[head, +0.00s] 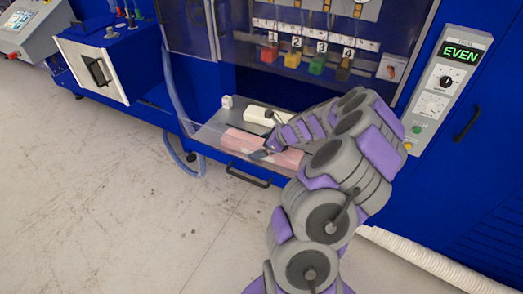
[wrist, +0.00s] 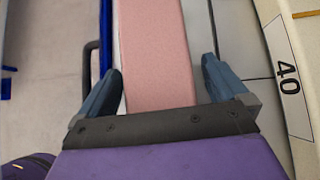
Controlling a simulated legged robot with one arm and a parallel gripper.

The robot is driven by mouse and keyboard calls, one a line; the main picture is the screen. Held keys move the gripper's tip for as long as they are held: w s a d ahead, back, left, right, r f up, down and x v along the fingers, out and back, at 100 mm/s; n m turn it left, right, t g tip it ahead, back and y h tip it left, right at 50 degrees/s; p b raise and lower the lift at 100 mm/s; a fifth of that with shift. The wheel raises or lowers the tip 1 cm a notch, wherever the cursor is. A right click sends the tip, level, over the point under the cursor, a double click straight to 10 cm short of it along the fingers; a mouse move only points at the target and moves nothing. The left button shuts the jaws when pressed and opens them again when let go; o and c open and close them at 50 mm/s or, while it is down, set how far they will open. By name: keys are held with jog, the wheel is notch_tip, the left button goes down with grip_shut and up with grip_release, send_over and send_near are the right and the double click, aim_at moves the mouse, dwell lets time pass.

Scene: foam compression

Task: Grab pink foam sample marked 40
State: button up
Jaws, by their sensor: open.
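The pink foam sample (head: 240,140) is a long block lying at the front edge of the machine's tray, partly covered by my gripper (head: 262,152). In the wrist view the pink foam (wrist: 155,40) runs between the two fingers of my gripper (wrist: 162,78), one finger on each side. The fingers stand apart, with a small gap to the foam on each side. A black-on-white label "40" (wrist: 288,82) shows on a cream surface to the right of the foam. I see no mark on the pink foam's visible face.
A cream block (head: 257,115) lies behind the pink foam on the grey tray (head: 213,128). A clear panel and numbered coloured blocks (head: 292,59) are above. A dark handle (head: 248,177) is on the blue front below. Open floor lies at left.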

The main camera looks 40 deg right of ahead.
jog(key=c, duration=0.9)
jog(key=shift+c, duration=0.2)
